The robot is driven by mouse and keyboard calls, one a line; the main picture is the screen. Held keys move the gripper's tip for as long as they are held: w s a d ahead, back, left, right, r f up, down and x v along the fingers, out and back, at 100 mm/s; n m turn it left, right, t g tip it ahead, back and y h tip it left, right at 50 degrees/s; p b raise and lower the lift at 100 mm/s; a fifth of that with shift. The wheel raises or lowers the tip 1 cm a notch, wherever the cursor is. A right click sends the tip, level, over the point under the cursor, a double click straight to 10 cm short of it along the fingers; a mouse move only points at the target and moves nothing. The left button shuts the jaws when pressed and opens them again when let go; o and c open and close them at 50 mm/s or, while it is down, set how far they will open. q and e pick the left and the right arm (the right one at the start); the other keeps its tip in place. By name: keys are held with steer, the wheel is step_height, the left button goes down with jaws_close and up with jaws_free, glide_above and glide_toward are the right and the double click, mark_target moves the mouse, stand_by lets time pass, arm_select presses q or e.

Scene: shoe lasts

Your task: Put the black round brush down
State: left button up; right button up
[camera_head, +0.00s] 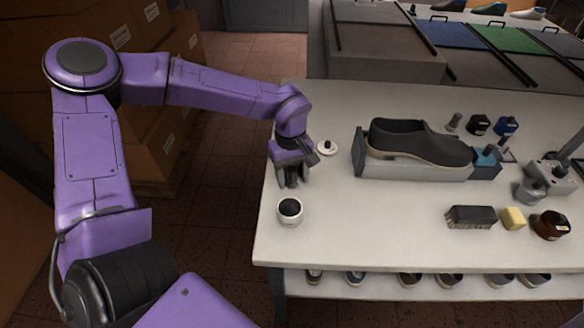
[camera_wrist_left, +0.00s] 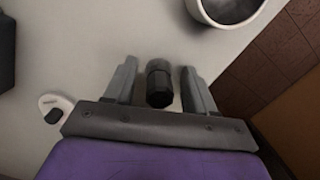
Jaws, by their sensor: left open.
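My left gripper (camera_head: 292,182) is low over the left edge of the white table, pointing down. In the left wrist view its two grey fingers (camera_wrist_left: 159,88) are apart, with the black round brush (camera_wrist_left: 159,84) upright between them and a gap on each side. In the head view the brush is hard to tell from the dark fingers. My right gripper is in neither view.
A white pot with dark contents (camera_head: 290,211) stands close in front of the gripper. A white lid with a black knob (camera_head: 328,148) lies just behind it. A dark shoe (camera_head: 420,143) sits on a grey stand. A dark brush (camera_head: 470,217) and yellow block (camera_head: 513,218) lie right.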

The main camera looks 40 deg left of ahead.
arm_select(q)
steer(key=shift+f+b, duration=0.6)
steer(key=shift+b, duration=0.2)
step_height(320, 180, up, 11)
steer(key=w+a, duration=0.1)
steer(key=shift+a, duration=0.3)
steer(key=shift+w+r, duration=0.1)
